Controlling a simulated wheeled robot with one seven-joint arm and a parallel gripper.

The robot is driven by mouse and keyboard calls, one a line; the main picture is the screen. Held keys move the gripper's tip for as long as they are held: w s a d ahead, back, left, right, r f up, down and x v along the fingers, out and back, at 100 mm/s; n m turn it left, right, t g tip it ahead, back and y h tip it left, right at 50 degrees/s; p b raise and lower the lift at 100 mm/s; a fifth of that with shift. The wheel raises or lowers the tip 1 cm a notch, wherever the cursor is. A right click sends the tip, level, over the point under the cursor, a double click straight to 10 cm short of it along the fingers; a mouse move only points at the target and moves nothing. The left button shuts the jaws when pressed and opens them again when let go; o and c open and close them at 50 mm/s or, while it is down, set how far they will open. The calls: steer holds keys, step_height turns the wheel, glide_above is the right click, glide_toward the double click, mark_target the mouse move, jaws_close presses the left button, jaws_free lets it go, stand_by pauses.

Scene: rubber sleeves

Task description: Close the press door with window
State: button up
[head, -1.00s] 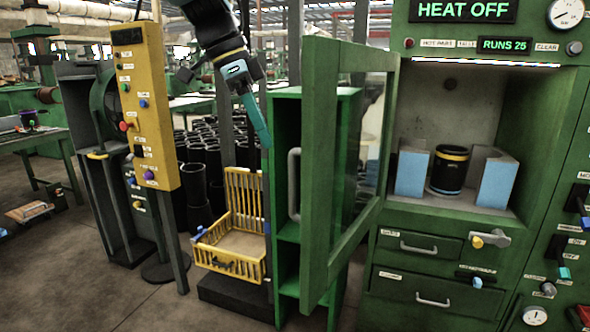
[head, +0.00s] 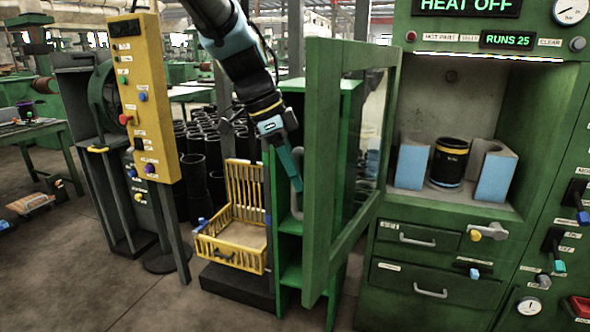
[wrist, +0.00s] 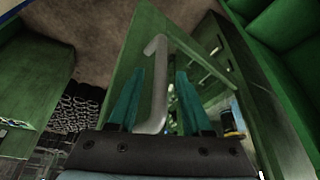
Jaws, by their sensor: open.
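The press door (head: 322,180) is a green frame with a clear window, standing open to the left of the press chamber in the head view. Its grey bar handle (head: 296,183) is on the left face of the door. My gripper (head: 298,188) is at the handle. In the wrist view, my gripper (wrist: 157,90) is open, with one teal finger on each side of the handle (wrist: 156,85). I cannot tell whether the fingers touch it. The press chamber (head: 455,110) holds a black sleeve (head: 449,165) with a yellow band, between two light blue blocks.
A green shelf (head: 290,245) stands behind and left of the door. A yellow crate (head: 232,245) and a yellow control panel (head: 146,100) are further left. Drawers (head: 425,278) and a grey-and-yellow latch (head: 487,233) are below the chamber.

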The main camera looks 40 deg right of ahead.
jaws_close()
stand_by(0.4)
stand_by(1.0)
